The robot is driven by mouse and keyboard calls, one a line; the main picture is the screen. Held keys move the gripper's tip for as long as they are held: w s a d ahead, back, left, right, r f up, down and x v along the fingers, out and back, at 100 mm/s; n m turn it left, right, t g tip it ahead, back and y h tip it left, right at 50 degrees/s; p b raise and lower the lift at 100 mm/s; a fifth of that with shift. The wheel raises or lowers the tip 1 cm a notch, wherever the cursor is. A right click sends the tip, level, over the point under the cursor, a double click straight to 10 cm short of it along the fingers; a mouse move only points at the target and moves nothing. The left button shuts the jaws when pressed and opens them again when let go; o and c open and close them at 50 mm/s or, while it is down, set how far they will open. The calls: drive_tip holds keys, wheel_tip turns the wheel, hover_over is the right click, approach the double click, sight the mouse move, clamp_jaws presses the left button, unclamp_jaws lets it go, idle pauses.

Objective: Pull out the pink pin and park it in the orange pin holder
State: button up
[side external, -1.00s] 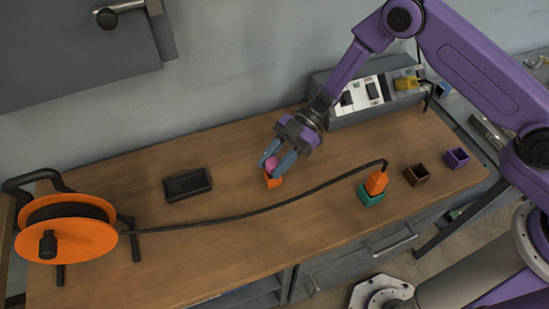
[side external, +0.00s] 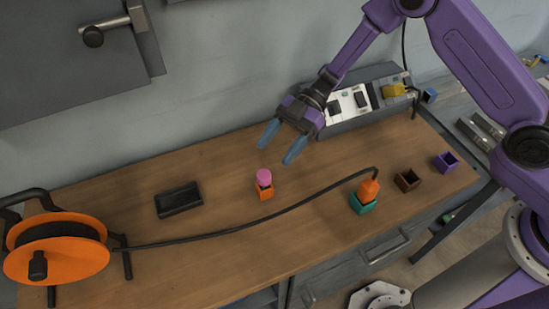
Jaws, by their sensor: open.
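The pink pin (side external: 264,176) stands upright in the small orange pin holder (side external: 265,193) on the wooden bench. Its round pink head shows above the holder's rim; its lower part is hidden inside. My gripper (side external: 279,149) is open and empty, above and behind the pin in the picture. Its two blue fingers are spread apart and clear of the pin and holder.
An orange plug (side external: 368,189) stands in a teal holder (side external: 362,206), its black cable running left to an orange reel (side external: 55,262). Brown (side external: 407,181) and purple (side external: 445,163) boxes sit right. A black tray (side external: 178,200) lies left. A grey panel unit (side external: 340,112) stands behind.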

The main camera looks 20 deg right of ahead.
drive_tip(key=shift+r, duration=1.65)
drive_tip(key=s+d+r+m+h, duration=0.1)
drive_tip(key=s+d+r+h, duration=0.15)
drive_tip(key=s, duration=0.25)
drive_tip(key=s+d+r+m+g+h, duration=0.1)
drive_tip(key=s+d+r+h, duration=0.15)
drive_tip(key=s+d, duration=0.2)
drive_tip(key=s+d+r+m+h, duration=0.1)
drive_tip(key=s+d+r+h, duration=0.15)
drive_tip(key=s, duration=0.35)
drive_tip(key=s+d+r+m+t+h, duration=0.1)
drive_tip(key=s+d+m+t+h, duration=0.1)
drive_tip(key=s+d, duration=0.3)
drive_tip(key=s+d+r+m+t+h, duration=0.1)
drive_tip(key=s+d+m+t, duration=0.3)
drive_tip(key=d, duration=0.9)
drive_tip(key=shift+s+d+r+m+t+h, duration=0.3)
drive_tip(key=shift+s+r+m+h, duration=0.15)
drive_tip(key=shift+s+m, duration=0.25)
